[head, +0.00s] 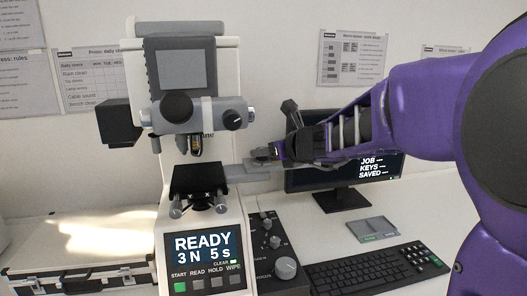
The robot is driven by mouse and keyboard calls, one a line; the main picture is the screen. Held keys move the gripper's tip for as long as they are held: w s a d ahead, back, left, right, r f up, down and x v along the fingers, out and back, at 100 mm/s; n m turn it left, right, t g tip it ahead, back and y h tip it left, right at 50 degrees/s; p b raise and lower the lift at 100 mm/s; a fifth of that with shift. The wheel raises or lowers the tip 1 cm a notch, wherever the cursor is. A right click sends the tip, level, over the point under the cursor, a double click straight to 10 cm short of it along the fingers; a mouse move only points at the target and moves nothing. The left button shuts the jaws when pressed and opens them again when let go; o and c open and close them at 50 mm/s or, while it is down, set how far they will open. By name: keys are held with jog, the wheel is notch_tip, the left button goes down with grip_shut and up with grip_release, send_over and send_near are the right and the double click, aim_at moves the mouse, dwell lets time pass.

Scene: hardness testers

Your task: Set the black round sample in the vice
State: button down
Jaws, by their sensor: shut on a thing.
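My gripper (266,151) is shut at the middle of the head view, with its fingers pointing left. A small dark piece (261,154) shows at its fingertips; it fits the black round sample, but the fingers hide most of it. Just below is a flat grey block (240,173), right of the tester's black stage (200,177). It may be the vice; its jaws are not clear from here. The held piece is at or just above this block, and I cannot tell whether they touch.
The hardness tester (180,65) stands left of my gripper, its lens (196,145) above the stage. Its panel (203,250) reads READY. A monitor (305,182) is behind my arm.

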jog(key=shift+f+b, duration=0.4)
jog(key=shift+f, duration=0.1)
jog(key=shift+c, duration=1.5)
grip_release()
